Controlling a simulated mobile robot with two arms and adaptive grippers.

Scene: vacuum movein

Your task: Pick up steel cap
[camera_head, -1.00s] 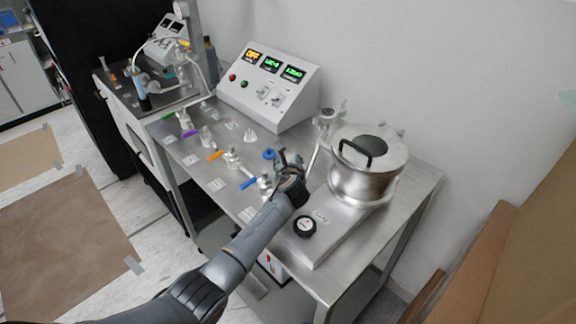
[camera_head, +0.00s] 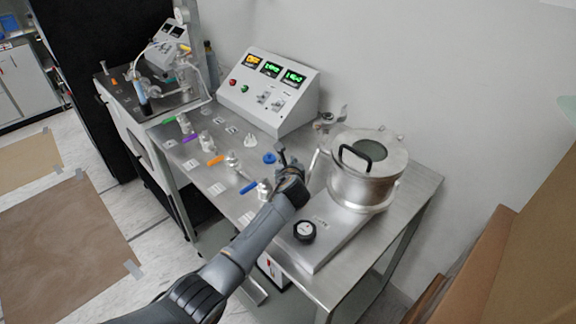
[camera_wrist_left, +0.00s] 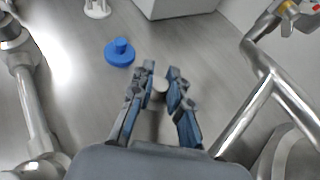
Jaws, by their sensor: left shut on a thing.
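My left gripper (camera_head: 284,158) reaches over the steel table between the valves and the chamber. In the left wrist view its two blue-padded fingers (camera_wrist_left: 160,92) are shut on the steel cap (camera_wrist_left: 158,90), a small grey metal piece with a round top. The fingers and wrist hide most of the cap, so I cannot tell whether it touches the table. A blue cap (camera_wrist_left: 119,53) lies on the table just beyond the fingers; it also shows in the head view (camera_head: 269,158). My right gripper is not in view.
The steel chamber (camera_head: 362,185) with a black lid handle stands to the right. A bent metal pipe (camera_wrist_left: 262,90) runs close to the gripper's right. Valves with coloured handles (camera_head: 232,160) line the left, and a control box (camera_head: 268,92) stands behind.

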